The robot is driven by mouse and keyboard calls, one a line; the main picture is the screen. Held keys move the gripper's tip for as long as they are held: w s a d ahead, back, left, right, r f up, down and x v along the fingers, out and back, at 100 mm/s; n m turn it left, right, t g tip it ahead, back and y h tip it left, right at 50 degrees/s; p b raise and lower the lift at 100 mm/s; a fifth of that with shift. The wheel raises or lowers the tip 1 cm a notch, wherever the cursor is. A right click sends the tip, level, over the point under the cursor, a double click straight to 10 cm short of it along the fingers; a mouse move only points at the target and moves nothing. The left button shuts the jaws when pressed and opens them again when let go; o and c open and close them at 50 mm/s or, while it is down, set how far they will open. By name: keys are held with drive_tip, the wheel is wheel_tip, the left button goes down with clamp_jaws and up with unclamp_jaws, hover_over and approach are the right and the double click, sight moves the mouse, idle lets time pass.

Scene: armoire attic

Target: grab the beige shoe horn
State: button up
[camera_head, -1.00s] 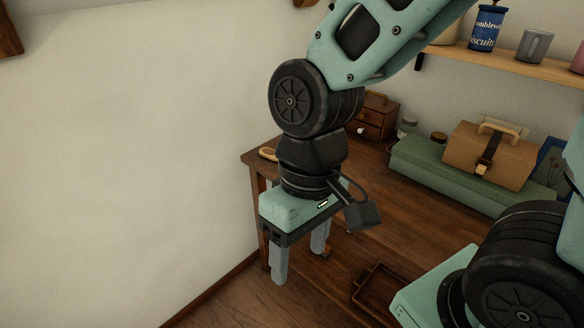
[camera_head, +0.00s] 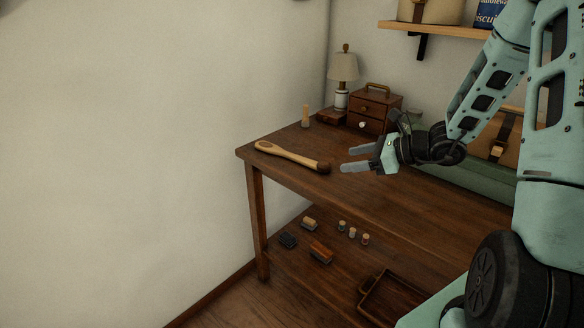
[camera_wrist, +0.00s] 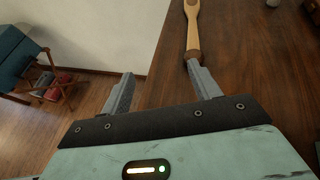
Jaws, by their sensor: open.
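The beige shoe horn (camera_head: 286,152) lies flat near the left end of the wooden table's top. Its broad end points left and its dark tip points right, towards my gripper (camera_head: 347,160). My gripper is open and empty, just right of that dark tip in the head view. In the wrist view the shoe horn (camera_wrist: 193,28) runs up from behind the right fingertip, which partly covers its dark end. The open space between the fingers (camera_wrist: 160,73) lies to the left of the shoe horn there. I cannot tell the exact height of the fingers above the table.
The table (camera_head: 400,190) has a small upright peg-like item (camera_head: 306,116), a lamp (camera_head: 343,72) and a drawer box (camera_head: 374,108) at the back. A green case (camera_head: 462,168) lies behind my arm. Small items and a tray (camera_head: 393,300) sit on the lower shelf.

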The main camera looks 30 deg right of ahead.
sight(323, 162)
drive_tip(key=d+m, duration=0.1)
drive_tip(key=d+f+t+h, duration=0.1)
drive_tip(key=d, duration=0.1)
drive_tip(key=d+m, duration=0.1)
drive_tip(key=d, duration=0.1)
drive_tip(key=shift+d+f+m+h, duration=0.2)
drive_tip(key=shift+f+m+h, duration=0.1)
drive_tip(key=shift+f+h, duration=0.1)
drive_tip(key=shift+w+d+t+b, duration=0.2)
drive_tip(key=shift+t+b, duration=0.1)
drive_tip(key=shift+t, duration=0.1)
drive_tip(key=b+x, duration=0.1)
drive_tip(key=x, duration=1)
drive_tip(key=shift+a+f, duration=0.2)
drive_tip(key=shift+a, duration=0.05)
drive_tip(key=shift+x, duration=2.8)
drive_tip(key=shift+s+a, duration=0.15)
drive_tip(key=shift+a, duration=0.05)
drive_tip(key=c, duration=1.1)
